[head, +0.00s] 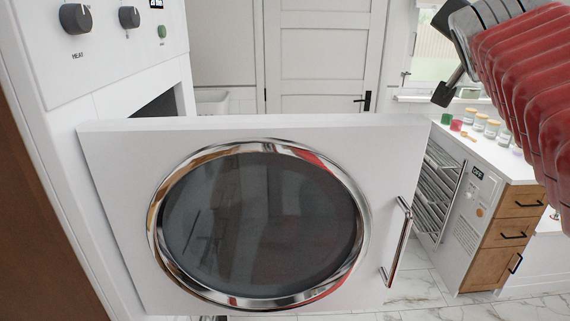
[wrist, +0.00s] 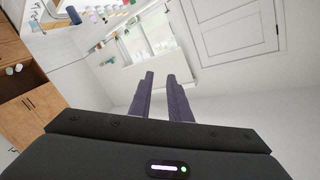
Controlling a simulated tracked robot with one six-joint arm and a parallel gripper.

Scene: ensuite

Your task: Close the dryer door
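The dryer door (head: 115,190) stands open in the head view, its white panel and round chrome-ringed dark window (head: 260,225) facing me. A vertical chrome handle (head: 399,243) is near its right edge. The dryer body (head: 60,110) is at the left, with a dark opening (head: 160,110) showing behind the door's upper left edge. My gripper is at the upper right, above and right of the door and apart from it. In the wrist view my gripper (wrist: 160,77) has two fingers with a narrow empty gap between them. The door is not visible in the wrist view.
A white counter (head: 490,140) with small jars and wooden drawers (head: 510,220) stands right of the door. A rack (head: 440,195) is beside it. A closed room door (head: 325,60) is behind. Marble floor (head: 430,290) is free at the lower right.

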